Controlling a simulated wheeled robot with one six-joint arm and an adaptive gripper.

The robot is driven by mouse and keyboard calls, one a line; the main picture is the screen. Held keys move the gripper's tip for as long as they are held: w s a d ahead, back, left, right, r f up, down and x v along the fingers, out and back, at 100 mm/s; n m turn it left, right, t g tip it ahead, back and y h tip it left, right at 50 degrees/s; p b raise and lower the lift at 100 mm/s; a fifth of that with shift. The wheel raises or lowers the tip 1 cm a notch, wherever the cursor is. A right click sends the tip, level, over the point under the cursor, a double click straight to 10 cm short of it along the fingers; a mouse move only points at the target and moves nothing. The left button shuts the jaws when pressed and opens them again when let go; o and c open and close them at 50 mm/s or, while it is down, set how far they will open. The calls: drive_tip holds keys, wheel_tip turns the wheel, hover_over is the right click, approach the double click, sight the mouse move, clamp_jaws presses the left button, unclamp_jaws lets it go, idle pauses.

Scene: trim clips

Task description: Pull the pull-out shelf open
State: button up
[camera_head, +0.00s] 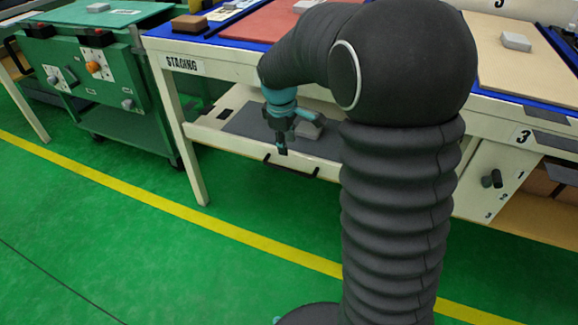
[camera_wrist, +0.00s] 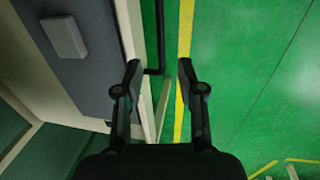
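The pull-out shelf (camera_head: 232,143) is a cream board with a dark grey mat under the table marked STAGING; its front edge shows in the wrist view (camera_wrist: 131,25). A black bar handle (camera_head: 300,172) runs along its front edge. In the wrist view the handle (camera_wrist: 161,38) lies ahead of the gap between my fingers. My gripper (camera_head: 282,150) points down close to the handle in the head view. In the wrist view my gripper (camera_wrist: 160,68) is open with nothing between its fingertips. I cannot tell whether a finger touches the handle. My arm hides the shelf's right part.
A grey block (camera_wrist: 64,37) lies on the shelf mat. A table leg (camera_head: 186,150) stands left of the shelf, and a green cart (camera_head: 125,90) stands beyond it. A cabinet door with a dark knob (camera_head: 491,180) is at the right. The green floor in front is clear.

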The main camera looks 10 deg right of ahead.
sight(290, 170)
drive_tip(key=f, duration=0.3)
drive_tip(key=w+d+f, duration=0.1)
drive_tip(key=f, duration=0.3)
drive_tip(key=f+b, duration=0.1)
drive_tip(key=f, duration=0.3)
drive_tip(key=shift+w+d+f, duration=0.1)
drive_tip(key=shift+w+d, duration=0.05)
drive_tip(key=shift+w, duration=0.2)
clamp_jaws()
